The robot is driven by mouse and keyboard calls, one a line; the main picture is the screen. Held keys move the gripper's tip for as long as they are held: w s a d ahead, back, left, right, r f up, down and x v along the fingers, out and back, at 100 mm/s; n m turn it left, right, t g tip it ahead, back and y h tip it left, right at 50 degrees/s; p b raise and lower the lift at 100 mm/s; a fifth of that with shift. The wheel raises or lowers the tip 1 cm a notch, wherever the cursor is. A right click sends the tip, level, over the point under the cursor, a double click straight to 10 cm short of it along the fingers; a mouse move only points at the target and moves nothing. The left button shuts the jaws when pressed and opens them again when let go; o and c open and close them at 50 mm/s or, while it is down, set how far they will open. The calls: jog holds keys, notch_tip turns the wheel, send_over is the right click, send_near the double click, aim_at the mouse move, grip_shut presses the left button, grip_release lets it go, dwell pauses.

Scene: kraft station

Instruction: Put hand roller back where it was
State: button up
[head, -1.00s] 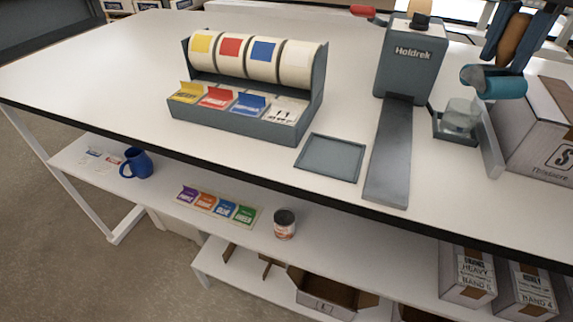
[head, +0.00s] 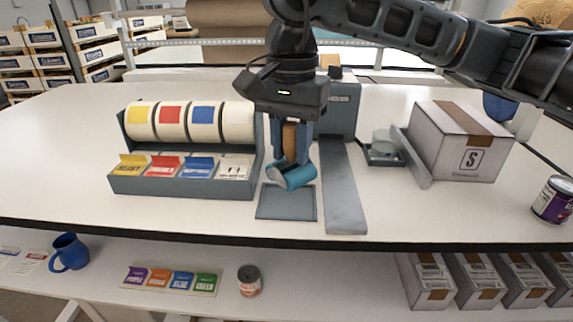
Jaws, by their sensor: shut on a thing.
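My gripper (head: 291,150) is in the middle of the head view, pointing down. It is shut on the hand roller (head: 292,176), which has a brown handle between the fingers and a teal cylinder at its lower end. The roller hangs over the dark grey square tray (head: 287,212) on the table. I cannot tell whether the roller touches the tray. The tray shows no other thing on it.
A label dispenser (head: 183,186) with several rolls stands left of the tray. The grey Holdrek machine (head: 342,110) and its long plate (head: 343,195) are close on the right. Further right are a cardboard box (head: 460,140) and a can (head: 552,200). The table's left part is clear.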

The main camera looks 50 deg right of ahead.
aim_at(287, 161)
jog(key=shift+w+a+f, duration=0.15)
jog(key=shift+a+f, duration=0.15)
jog(key=shift+f, duration=0.15)
jog(key=shift+f+p, duration=0.3)
jog(key=shift+f, duration=1.5)
jog(key=shift+f+b, duration=0.2)
jog(key=shift+b, duration=0.1)
jog(key=o, duration=0.9)
jog(key=shift+r, duration=0.1)
jog(key=shift+r, duration=0.15)
notch_tip(287, 161, up, 12)
